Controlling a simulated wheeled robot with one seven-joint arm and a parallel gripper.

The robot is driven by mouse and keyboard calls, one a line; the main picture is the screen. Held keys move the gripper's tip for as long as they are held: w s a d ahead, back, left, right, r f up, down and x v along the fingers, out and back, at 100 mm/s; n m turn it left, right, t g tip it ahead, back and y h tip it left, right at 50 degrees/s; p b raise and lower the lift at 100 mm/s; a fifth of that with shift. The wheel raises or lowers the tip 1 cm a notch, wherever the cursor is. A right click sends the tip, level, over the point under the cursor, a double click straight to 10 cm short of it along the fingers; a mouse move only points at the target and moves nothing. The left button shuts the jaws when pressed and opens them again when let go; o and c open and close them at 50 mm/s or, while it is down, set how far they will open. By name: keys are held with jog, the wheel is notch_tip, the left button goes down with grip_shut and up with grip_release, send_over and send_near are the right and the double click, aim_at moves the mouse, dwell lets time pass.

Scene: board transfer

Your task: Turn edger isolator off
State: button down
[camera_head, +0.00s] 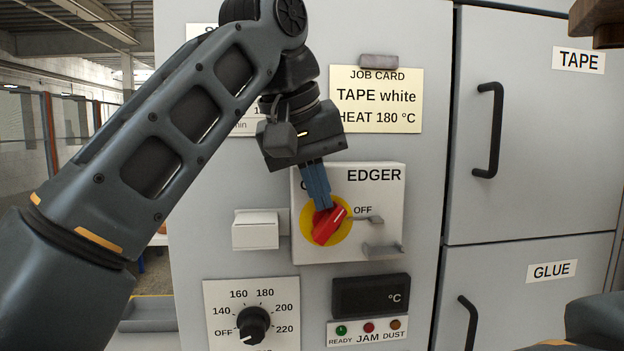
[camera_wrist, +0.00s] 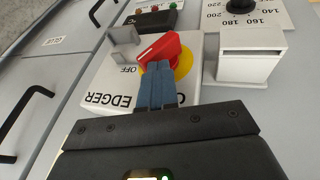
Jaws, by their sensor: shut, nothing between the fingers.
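The edger isolator is a red rotary handle (camera_head: 327,226) on a yellow disc (camera_head: 306,222), set on a white plate (camera_head: 374,244) marked EDGER. The handle is tilted, its white-marked end up and right, between the ON position at the top, mostly hidden by my fingers, and the OFF mark at the right. My gripper (camera_head: 321,206) is shut and empty, its blue fingertips at the top of the handle. In the wrist view the fingertips (camera_wrist: 156,70) meet or overlap the red handle (camera_wrist: 166,48); whether they touch it I cannot tell for sure.
Metal brackets (camera_head: 384,249) stick out at the plate's right. A white box (camera_head: 255,231) juts out at the left. Below are a temperature knob (camera_head: 254,325) and a dark display (camera_head: 371,295). TAPE and GLUE doors with black handles (camera_head: 488,130) stand at right.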

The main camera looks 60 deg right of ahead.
aim_at(346, 210)
jog(key=shift+s+d+f+b, duration=0.1)
jog(key=shift+s+d+b, duration=0.2)
jog(key=shift+b, duration=1.45)
jog(key=shift+s+d+f+t+y+b, duration=0.1)
jog(key=shift+s+t+y+b, duration=0.3)
jog(key=shift+b, duration=0.7)
jog(key=shift+d+b, duration=0.1)
jog(key=shift+b, duration=0.45)
jog(key=b, duration=0.2)
jog(key=s+d+b, duration=0.1)
jog(key=b, duration=0.1)
jog(key=shift+s+d, duration=0.1)
jog(key=shift+s, duration=0.15)
jog(key=shift+s+d+f+b, duration=0.3)
jog(key=shift+s+b, duration=0.1)
jog(key=shift+b, duration=0.2)
jog(key=shift+s+d+f, duration=0.1)
jog(key=shift+s+f, duration=0.05)
jog(key=shift+s, duration=0.05)
